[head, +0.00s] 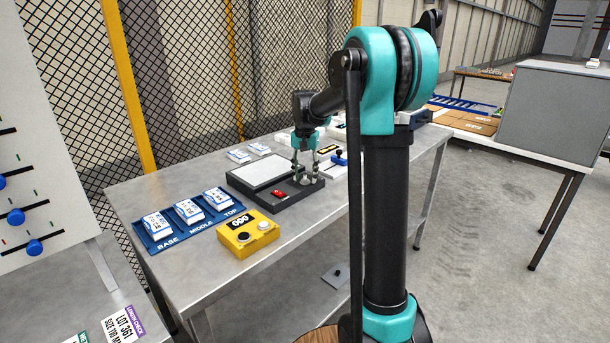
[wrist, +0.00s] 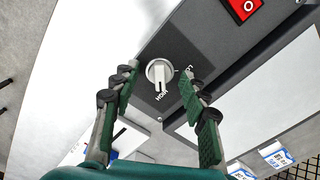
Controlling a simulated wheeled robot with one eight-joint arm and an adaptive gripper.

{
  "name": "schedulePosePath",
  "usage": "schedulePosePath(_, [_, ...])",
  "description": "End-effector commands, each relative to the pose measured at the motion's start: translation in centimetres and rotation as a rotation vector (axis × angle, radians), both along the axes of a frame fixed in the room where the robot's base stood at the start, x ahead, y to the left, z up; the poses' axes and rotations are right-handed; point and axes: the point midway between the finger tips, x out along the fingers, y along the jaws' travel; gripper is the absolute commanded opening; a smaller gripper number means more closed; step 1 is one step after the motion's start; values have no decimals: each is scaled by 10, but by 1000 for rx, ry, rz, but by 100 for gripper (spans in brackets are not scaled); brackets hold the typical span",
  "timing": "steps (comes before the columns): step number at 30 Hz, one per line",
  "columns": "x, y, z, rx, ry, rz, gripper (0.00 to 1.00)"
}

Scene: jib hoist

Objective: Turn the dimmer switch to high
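The dimmer switch is a white knob (wrist: 160,72) on a dark panel, seen in the wrist view. Its raised bar points down toward the printed word HIGH; LOW is printed to its right. My gripper (wrist: 159,75) is open, with one finger on each side of the knob and gaps showing between fingers and knob. In the head view my gripper (head: 306,176) is over the right part of the dark device (head: 262,204) with a pale flat panel (head: 270,172). The knob is mostly hidden there by the fingers.
A red rocker switch (head: 279,194) is on the device, near the knob. A yellow box (head: 246,235) with buttons and a blue tray (head: 180,237) of labelled packs stand to the left. Blue and white items (head: 338,160) lie right of my gripper. A mesh fence stands behind the table.

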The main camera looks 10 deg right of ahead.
Motion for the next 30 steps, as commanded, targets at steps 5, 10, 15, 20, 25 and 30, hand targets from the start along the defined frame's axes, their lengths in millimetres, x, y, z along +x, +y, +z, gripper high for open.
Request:
schedulePosePath(5, [0, 0, 0, 0, 0, 0, 44])
schedulePosePath(10, [0, 0, 10, 0, 0, 0, 44])
schedulePosePath(15, [0, 0, 40, 0, 0, 0, 44])
schedulePosePath(20, [0, 0, 73, 0, 0, 0, 44])
schedulePosePath(25, [0, 0, 102, 0, 0, 0, 44])
schedulePosePath(30, [0, 0, 116, 0, 0, 0, 44])
